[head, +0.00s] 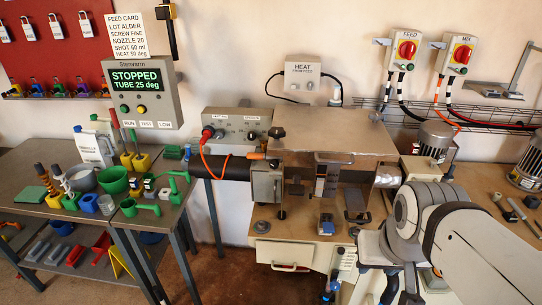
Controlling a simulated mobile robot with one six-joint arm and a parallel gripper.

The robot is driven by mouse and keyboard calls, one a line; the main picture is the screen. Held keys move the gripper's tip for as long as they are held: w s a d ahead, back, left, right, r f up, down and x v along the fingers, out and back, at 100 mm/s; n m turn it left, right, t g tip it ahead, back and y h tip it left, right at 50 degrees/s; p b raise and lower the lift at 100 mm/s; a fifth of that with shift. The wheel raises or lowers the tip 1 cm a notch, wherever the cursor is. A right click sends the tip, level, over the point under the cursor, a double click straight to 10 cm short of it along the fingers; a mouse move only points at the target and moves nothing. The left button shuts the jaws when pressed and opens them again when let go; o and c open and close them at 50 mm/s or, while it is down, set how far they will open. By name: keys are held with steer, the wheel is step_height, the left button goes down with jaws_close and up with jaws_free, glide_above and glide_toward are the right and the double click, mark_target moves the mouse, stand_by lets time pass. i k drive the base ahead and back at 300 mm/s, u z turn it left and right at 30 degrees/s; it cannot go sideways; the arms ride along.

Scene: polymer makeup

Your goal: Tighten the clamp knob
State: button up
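A dark round knob (277,132) stands on the left of the metal-topped machine (340,135), above its steel block (267,187). It may be the clamp knob, but I cannot be sure, and its tightness does not show. A smaller dark knob (375,117) sits near the right back of the machine's top. My pale grey arm comes in from the right. My gripper (390,291) is dark, low in the picture in front of the bench and well apart from both knobs. Its fingertips are partly cut off by the bottom edge, so its opening is unclear.
The left table (30,175) is crowded with green cups, bowls and tools. A control box with a red button (207,132) and an orange cable stands left of the machine. The screen (143,80) reads STOPPED. Motors (435,140) and loose parts lie right.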

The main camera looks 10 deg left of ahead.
mark_target(273, 164)
steer(key=u, duration=1.1)
steer(key=k, duration=1.2)
steer(key=z, duration=0.25)
steer(key=i, duration=1)
steer(key=z, duration=0.05)
